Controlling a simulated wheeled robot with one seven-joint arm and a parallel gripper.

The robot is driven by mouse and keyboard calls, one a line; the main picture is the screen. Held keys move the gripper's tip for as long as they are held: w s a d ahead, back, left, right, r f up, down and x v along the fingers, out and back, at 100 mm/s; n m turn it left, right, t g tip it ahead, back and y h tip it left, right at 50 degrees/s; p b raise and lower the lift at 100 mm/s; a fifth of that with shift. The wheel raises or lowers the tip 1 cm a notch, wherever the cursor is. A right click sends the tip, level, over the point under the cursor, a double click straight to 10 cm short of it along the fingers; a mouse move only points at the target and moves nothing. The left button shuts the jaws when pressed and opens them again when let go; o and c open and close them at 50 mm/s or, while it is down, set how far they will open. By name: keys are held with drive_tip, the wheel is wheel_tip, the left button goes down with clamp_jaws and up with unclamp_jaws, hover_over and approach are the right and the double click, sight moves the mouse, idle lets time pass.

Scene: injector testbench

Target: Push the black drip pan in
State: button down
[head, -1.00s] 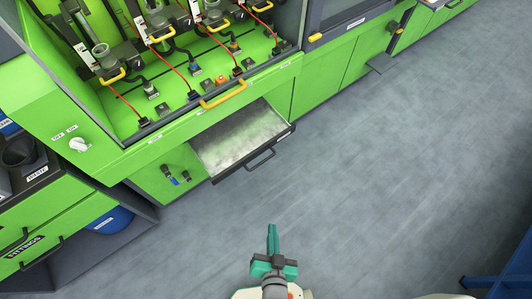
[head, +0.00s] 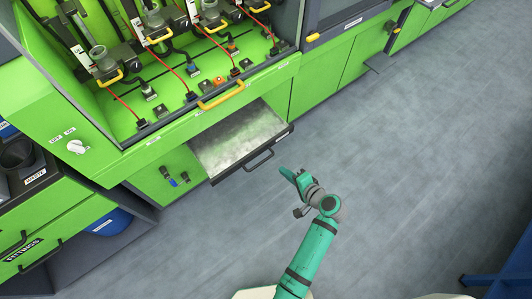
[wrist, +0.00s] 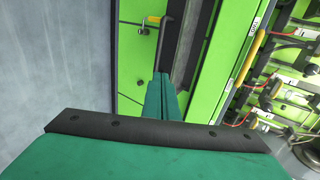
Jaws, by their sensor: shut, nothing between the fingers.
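The black drip pan (head: 240,140) is pulled out of the green bench, with a bare grey metal inside and a black front with a bar handle (head: 258,161). My gripper (head: 284,171) is shut and empty, in front of and to the right of the handle, with a visible gap in the head view. In the wrist view the shut green fingers (wrist: 161,92) point toward a dark strip beside a green panel. That strip looks like part of the pan, but the fingers hide some of it.
The green testbench (head: 150,145) stands above the pan with injectors and red lines. A black drawer handle (head: 40,252) and a blue bin (head: 108,222) are at lower left. Grey floor (head: 400,170) is open to the right.

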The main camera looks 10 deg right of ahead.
approach(261, 150)
wheel_tip(261, 150, down, 3)
drive_tip(key=w, duration=0.1)
drive_tip(key=w+a, duration=0.2)
drive_tip(key=shift+w, duration=0.4)
drive_tip(key=shift+w+a, duration=0.2)
drive_tip(key=shift+w, duration=0.1)
drive_tip(key=shift+r, duration=0.1)
drive_tip(key=w+a, duration=0.3)
drive_tip(key=w, duration=0.2)
drive_tip(key=w+a, duration=0.3)
drive_tip(key=w, duration=0.3)
drive_tip(key=w+a, duration=0.4)
drive_tip(key=w, duration=0.2)
drive_tip(key=shift+w+a, duration=0.1)
drive_tip(key=shift+w, duration=0.1)
drive_tip(key=shift+s+d, duration=0.1)
drive_tip(key=shift+d, duration=0.1)
